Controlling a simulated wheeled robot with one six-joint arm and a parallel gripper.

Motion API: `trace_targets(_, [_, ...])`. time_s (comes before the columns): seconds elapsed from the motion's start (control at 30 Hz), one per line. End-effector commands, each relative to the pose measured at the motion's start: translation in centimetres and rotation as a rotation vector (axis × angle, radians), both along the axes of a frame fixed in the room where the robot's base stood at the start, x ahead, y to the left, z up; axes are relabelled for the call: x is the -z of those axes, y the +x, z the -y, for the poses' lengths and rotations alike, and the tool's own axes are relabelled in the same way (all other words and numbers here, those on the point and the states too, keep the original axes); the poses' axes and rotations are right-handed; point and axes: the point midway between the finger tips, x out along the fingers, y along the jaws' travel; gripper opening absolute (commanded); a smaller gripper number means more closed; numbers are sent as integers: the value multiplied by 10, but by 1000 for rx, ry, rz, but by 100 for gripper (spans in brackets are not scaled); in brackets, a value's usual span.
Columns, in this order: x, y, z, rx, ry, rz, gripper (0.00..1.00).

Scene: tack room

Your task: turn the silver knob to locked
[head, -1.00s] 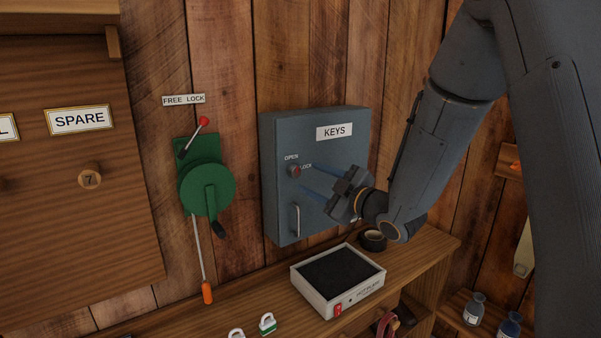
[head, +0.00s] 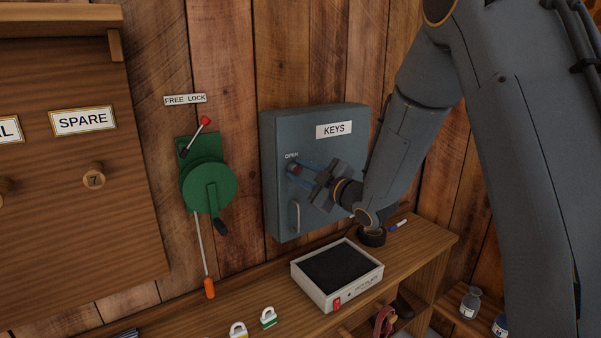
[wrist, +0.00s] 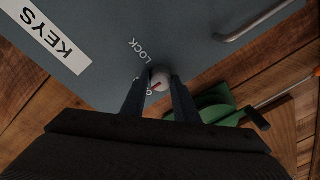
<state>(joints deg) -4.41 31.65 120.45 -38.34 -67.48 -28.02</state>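The silver knob (wrist: 161,80) with a red mark is on the front of the grey KEYS cabinet (head: 345,150). In the wrist view its mark lies slanted, with one end toward the partly hidden OPEN label; the LOCK label (wrist: 139,50) is clear. My gripper (wrist: 159,88) is open, its two fingers reaching to either side of the knob. I cannot tell whether they touch it. In the head view my gripper (head: 297,170) is at the cabinet front just below the OPEN label (head: 291,155), and its fingers mostly hide the knob and the LOCK label.
The cabinet's bar handle (head: 295,217) is below the knob. A green crank device (head: 208,186) with a red-tipped lever is on the wall to the left. Below are a hot plate (head: 337,272), a tape roll (head: 373,237) and padlocks (head: 268,317) on the wooden shelf.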

Motion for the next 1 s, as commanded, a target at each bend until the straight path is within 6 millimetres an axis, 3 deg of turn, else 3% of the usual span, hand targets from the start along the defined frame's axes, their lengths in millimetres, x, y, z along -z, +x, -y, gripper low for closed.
trace_targets(0.47, [2,0,0,0,104,-71,5])
trace_targets(1.0, [3,0,0,0,507,-344,5])
